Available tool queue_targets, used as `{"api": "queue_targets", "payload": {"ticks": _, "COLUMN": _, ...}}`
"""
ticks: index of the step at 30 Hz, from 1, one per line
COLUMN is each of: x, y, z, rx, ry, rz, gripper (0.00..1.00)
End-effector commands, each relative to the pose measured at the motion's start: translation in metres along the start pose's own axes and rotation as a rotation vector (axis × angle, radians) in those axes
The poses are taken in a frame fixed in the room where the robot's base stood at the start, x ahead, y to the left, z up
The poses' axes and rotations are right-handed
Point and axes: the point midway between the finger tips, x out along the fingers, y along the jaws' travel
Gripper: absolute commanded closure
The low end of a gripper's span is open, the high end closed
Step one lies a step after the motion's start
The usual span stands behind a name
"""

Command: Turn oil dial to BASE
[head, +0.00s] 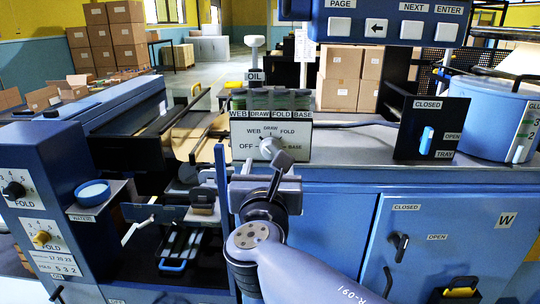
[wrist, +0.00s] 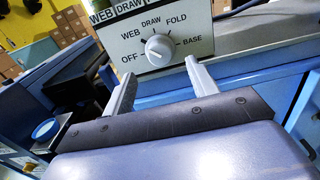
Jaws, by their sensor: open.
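The oil dial (head: 270,148) is a pale round knob on a white plate (head: 240,140) marked OFF, WEB, DRAW, FOLD and BASE, under an OIL sign (head: 255,76). The wrist view shows the dial (wrist: 158,47) face-on. BASE is printed to its right and OFF to its left. Which label the knob points at is too small to tell surely. My gripper (head: 265,166) is open and empty just in front of the plate. In the wrist view its two fingers (wrist: 160,70) stand apart, left and right below the dial, not seen touching it.
Several bottles or jars (head: 272,100) stand in a row above the plate. A black CLOSED/OPEN tray panel (head: 410,135) with a blue lever and a blue glue pot (head: 490,115) are to the right. A button console (head: 385,22) hangs above. A blue cabinet with fold dials (head: 40,190) is at left.

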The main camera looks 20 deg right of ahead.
Motion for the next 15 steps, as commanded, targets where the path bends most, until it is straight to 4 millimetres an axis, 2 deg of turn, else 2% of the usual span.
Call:
{"api": "queue_targets", "payload": {"ticks": 7, "x": 0.038, "y": -0.001, "z": -0.001, "rx": -0.002, "ry": 0.003, "rz": -0.003, "gripper": 0.44}}
{"api": "queue_targets", "payload": {"ticks": 15, "x": 0.058, "y": -0.001, "z": -0.001, "rx": 0.001, "ry": 0.002, "rz": -0.001, "gripper": 0.44}}
